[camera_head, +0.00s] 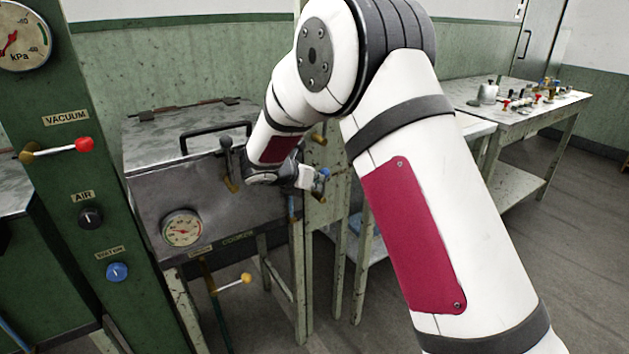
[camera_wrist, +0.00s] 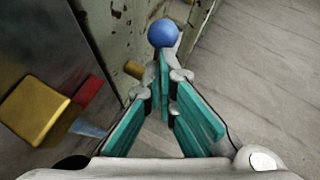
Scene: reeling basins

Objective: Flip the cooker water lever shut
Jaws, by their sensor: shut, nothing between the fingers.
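The cooker (camera_head: 230,205) is a metal box with a lid, a dial gauge and a small label on its front. A blue ball knob (camera_wrist: 163,33), which looks like the water lever's end, shows just past my fingertips in the wrist view. A blue spot (camera_head: 325,172) beside my gripper in the head view seems to be the same knob. My gripper (camera_wrist: 167,75) is shut and empty, with its teal finger pads close together. In the head view my gripper (camera_head: 305,178) is at the cooker's right end. I cannot tell whether it touches the knob. The lever's shaft is mostly hidden.
A yellow block (camera_wrist: 35,108) and a red piece are close on the left in the wrist view. A yellow-knobbed lever (camera_head: 245,279) is below the cooker. A green panel (camera_head: 70,180) with gauge and knobs stands left. A cluttered table (camera_head: 550,103) is at the back right.

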